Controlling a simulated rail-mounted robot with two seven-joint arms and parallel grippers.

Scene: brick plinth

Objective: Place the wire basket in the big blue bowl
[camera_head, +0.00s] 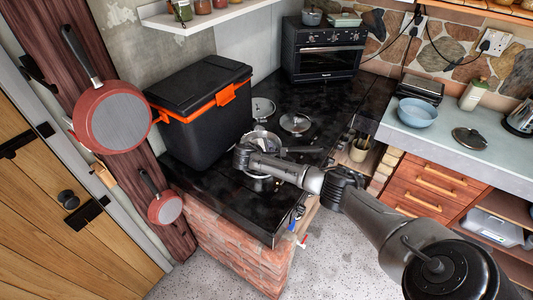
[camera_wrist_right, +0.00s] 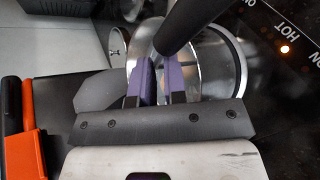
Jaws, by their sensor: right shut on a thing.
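The big blue bowl (camera_head: 414,112) stands on the pale counter at the right of the head view. My right gripper (camera_head: 246,157) is over the black worktop, beside the black and orange cooler box, well left of the bowl. In the wrist view my right gripper (camera_wrist_right: 159,82) is shut on the rim of a round, shiny metal thing with a thick black handle, which I take to be the wire basket (camera_wrist_right: 205,62); its mesh is not clear. In the head view the wire basket (camera_head: 262,141) is partly hidden by my gripper. My left gripper is not in view.
The cooler box (camera_head: 205,112) stands close behind and left of my right gripper. Pan lids (camera_head: 295,123) lie on the black worktop (camera_head: 225,195). A black oven (camera_head: 322,48) stands at the back. A toaster (camera_head: 420,89) and a loose lid (camera_head: 468,138) flank the bowl.

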